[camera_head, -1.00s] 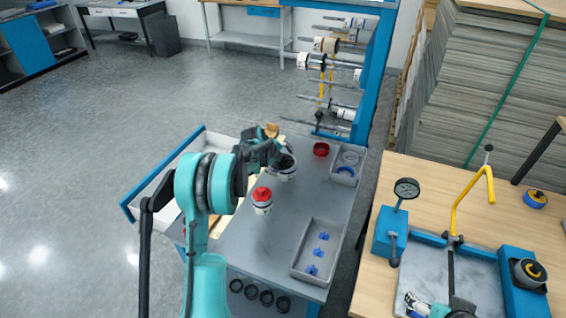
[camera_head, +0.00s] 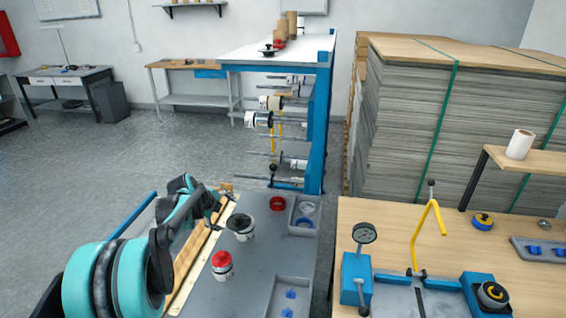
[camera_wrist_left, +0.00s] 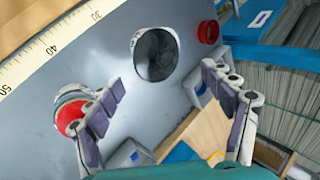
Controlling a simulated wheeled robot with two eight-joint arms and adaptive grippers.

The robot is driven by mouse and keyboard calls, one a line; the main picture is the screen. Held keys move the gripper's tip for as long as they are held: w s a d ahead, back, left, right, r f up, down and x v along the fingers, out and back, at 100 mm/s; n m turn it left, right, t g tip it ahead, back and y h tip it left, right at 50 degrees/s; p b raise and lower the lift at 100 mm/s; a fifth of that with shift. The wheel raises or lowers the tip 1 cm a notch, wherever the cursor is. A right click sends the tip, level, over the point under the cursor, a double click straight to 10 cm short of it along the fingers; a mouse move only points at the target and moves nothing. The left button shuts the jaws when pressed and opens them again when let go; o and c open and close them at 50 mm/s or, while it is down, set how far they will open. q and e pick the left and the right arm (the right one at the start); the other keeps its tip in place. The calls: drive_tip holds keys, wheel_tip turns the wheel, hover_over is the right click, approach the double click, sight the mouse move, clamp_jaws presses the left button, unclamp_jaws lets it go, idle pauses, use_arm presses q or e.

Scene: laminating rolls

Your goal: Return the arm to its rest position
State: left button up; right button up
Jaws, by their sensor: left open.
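My left arm comes in from the lower left of the head view. My left gripper (camera_head: 218,204) is small and partly hidden by my arm there, near the left edge of the grey table (camera_head: 258,265). In the left wrist view its two fingers are spread wide with nothing between them (camera_wrist_left: 165,105). A white roll or jar with a dark top (camera_head: 240,226) stands on the table, apart from the gripper; its dark top also shows in the wrist view (camera_wrist_left: 156,54). A red-topped white container (camera_head: 222,266) stands nearer. My right gripper is not in view.
A red ring (camera_head: 277,203) and a grey bin (camera_head: 304,222) with a blue ring lie at the table's back. A blue rack (camera_head: 316,130) with rolls stands behind. A wooden bench (camera_head: 400,215) with a gauge press (camera_head: 356,277) is at the right. Open floor lies left.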

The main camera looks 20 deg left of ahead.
use_arm(q)
drive_tip(key=s+d+r+n, duration=0.3)
drive_tip(key=s+d+n, duration=0.1)
drive_tip(key=s+d, duration=0.3)
drive_tip(key=s+d+r+n, duration=0.3)
drive_tip(key=s+d+n, duration=0.2)
drive_tip(key=s+d, duration=0.1)
drive_tip(key=s+d+f+n, duration=0.1)
drive_tip(key=s+d+n, duration=0.1)
drive_tip(key=s+n, duration=0.2)
drive_tip(key=s+d+f+n+y, duration=0.1)
drive_tip(key=s+d+f+n, duration=0.1)
drive_tip(key=s, duration=0.6)
drive_tip(key=s+d+f+n, duration=0.1)
drive_tip(key=s+d+n, duration=0.2)
drive_tip(key=s+n, duration=0.3)
drive_tip(key=shift+s+d+f+y, duration=0.25)
drive_tip(key=shift+s+d+y, duration=0.15)
drive_tip(key=shift+s, duration=0.15)
drive_tip(key=shift+o, duration=0.3)
